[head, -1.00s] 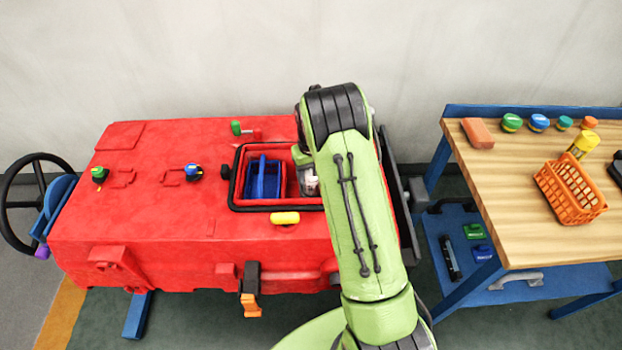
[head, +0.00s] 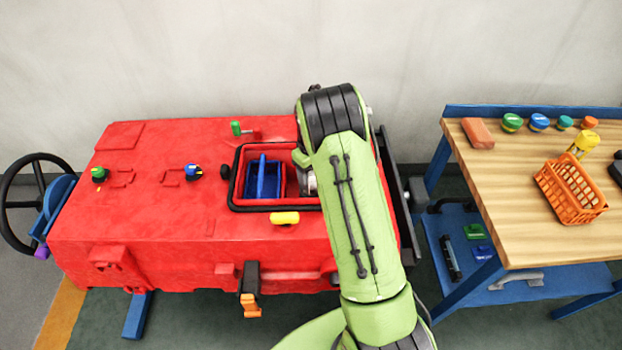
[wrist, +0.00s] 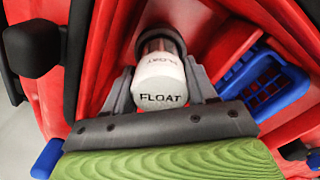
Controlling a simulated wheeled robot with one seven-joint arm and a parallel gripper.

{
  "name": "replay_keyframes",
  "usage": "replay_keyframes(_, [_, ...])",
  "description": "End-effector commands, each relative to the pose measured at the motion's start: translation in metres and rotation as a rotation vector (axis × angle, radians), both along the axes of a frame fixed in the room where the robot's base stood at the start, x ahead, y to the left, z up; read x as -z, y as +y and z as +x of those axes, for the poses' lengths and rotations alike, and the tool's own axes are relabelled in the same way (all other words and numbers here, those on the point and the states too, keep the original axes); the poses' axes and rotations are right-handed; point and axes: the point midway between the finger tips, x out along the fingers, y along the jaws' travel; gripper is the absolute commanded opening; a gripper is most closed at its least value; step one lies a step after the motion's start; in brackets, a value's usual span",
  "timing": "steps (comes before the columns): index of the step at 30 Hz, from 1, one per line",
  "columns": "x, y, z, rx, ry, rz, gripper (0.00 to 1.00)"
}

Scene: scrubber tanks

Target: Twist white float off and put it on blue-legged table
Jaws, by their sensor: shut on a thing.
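The white float (wrist: 160,85), a cylinder marked "FLOAT", sits in the red tank's recess in the wrist view. My gripper (wrist: 160,75) is shut on it, with one grey finger on each side. A dark collar shows at the float's far end; whether the float is still threaded there I cannot tell. In the head view my green arm hides most of the gripper and float. The blue-legged table (head: 490,205) stands to the right, with a wooden top.
On the table are an orange basket (head: 570,190), a brick-coloured block (head: 478,133), a yellow bottle (head: 582,145) and several coloured caps along the back. The table's front left is clear. A blue basket (head: 263,180) sits in the tank recess beside the float.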

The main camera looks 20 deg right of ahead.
Motion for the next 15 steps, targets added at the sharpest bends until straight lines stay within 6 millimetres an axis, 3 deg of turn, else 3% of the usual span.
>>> replay_keyframes(15, [-0.0054, 0.0007, 0.0002, -0.003, -0.001, 0.001, 0.00])
